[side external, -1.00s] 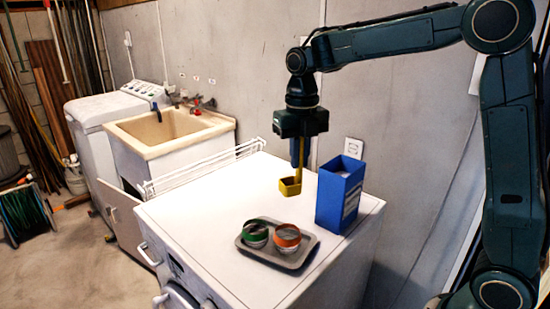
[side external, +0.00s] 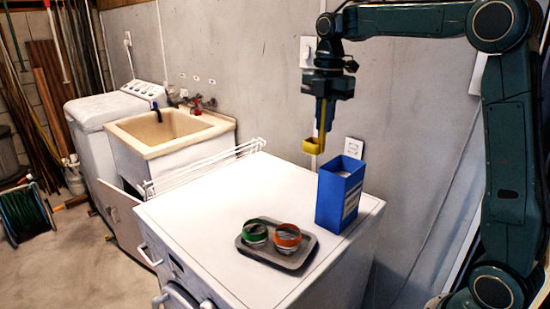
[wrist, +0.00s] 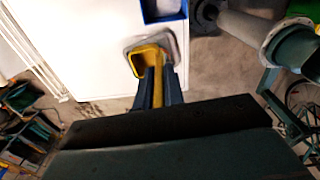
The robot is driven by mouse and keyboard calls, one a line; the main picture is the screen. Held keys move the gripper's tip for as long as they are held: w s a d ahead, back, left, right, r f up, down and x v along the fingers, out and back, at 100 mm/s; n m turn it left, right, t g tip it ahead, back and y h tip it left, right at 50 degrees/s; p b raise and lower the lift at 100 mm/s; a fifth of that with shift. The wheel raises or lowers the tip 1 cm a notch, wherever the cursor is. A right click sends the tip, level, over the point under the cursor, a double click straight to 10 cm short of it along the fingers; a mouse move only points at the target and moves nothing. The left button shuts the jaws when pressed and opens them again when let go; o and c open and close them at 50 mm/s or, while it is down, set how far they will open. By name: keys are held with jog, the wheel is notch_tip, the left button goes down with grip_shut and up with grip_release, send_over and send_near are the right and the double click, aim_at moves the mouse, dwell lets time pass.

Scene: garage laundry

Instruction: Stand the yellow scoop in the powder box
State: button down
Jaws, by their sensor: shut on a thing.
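My gripper (side external: 322,112) is shut on the handle of the yellow scoop (side external: 312,146), which hangs cup-down in the air, upright. In the side view the scoop's cup is above and a little left of the blue powder box (side external: 340,195), apart from it. The box stands open-topped on the white machine, with pale powder inside. In the wrist view my gripper (wrist: 158,82) holds the yellow scoop (wrist: 148,62), and part of the blue box (wrist: 164,18) shows at the top edge.
A grey tray (side external: 275,263) holds a green-rimmed tin (side external: 255,234) and an orange-rimmed tin (side external: 287,237), in front of the box. The white machine top (side external: 210,215) is clear to the left. A wall with a socket (side external: 353,147) stands behind.

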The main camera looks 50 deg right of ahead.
jog(key=s+d+r+m, duration=0.3)
jog(key=d+r+m, duration=0.2)
jog(key=m, duration=0.5)
jog(key=shift+d+r, duration=0.15)
jog(key=shift+d, duration=1.2)
send_near(339, 194)
jog(key=d, duration=0.2)
jog(key=w+d, duration=0.1)
jog(key=d, duration=0.1)
jog(key=shift+w, duration=0.2)
jog(key=shift+f, duration=2.3)
jog(key=shift+f, duration=0.15)
